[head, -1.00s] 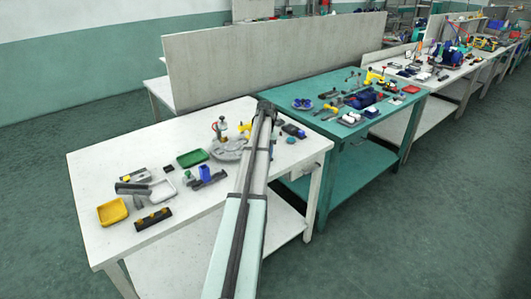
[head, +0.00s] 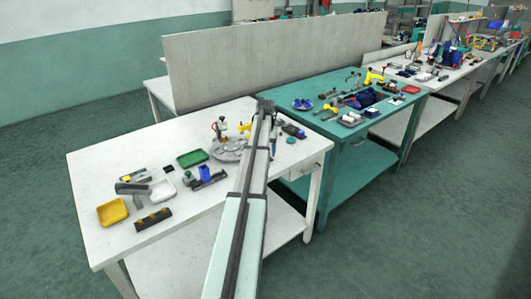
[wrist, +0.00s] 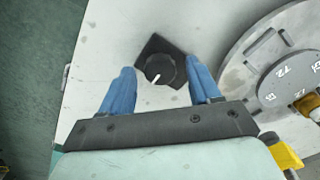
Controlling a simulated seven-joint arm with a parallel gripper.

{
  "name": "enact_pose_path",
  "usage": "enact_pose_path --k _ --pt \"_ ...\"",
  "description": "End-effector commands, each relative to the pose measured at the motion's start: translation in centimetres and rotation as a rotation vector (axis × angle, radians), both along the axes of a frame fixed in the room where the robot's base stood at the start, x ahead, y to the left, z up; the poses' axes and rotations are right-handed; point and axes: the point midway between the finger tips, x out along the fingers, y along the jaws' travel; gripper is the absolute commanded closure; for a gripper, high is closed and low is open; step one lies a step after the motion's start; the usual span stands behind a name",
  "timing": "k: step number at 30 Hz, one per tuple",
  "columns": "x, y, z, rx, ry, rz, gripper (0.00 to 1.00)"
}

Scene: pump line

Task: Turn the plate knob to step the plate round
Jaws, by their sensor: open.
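The plate knob (wrist: 160,69) is a round black knob with a white pointer line, on a dark square base on the white tabletop. In the wrist view it lies between the fingertips of my gripper (wrist: 161,75), whose two blue fingers are open with a clear gap on each side. I cannot tell the height of the fingertips over the knob. The plate (wrist: 240,85) is a grey disc with number marks, to the right of the knob. In the head view the plate (head: 226,151) shows left of my arm; the knob is hidden there.
A yellow part (wrist: 285,155) stands close to the right finger's side in the wrist view. On the white table (head: 100,170) are a green tray (head: 192,158), a yellow tray (head: 112,212) and several small parts. A teal table (head: 335,130) with tools adjoins on the right.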

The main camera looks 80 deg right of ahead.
Motion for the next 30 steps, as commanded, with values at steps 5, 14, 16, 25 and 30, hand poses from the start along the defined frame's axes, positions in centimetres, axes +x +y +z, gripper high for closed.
enact_pose_path --k 5,14,16,25,30 --pt "0.0 -0.1 2.8 -0.003 0.000 0.000 0.38" --pt "0.0 -0.1 8.7 -0.002 0.000 0.000 0.38" --pt "0.0 -0.1 9.8 -0.002 0.000 0.000 0.38" --pt "0.0 0.0 12.7 -0.001 0.000 0.000 0.38" --pt "0.0 0.0 13.0 -0.001 0.000 0.000 0.38"
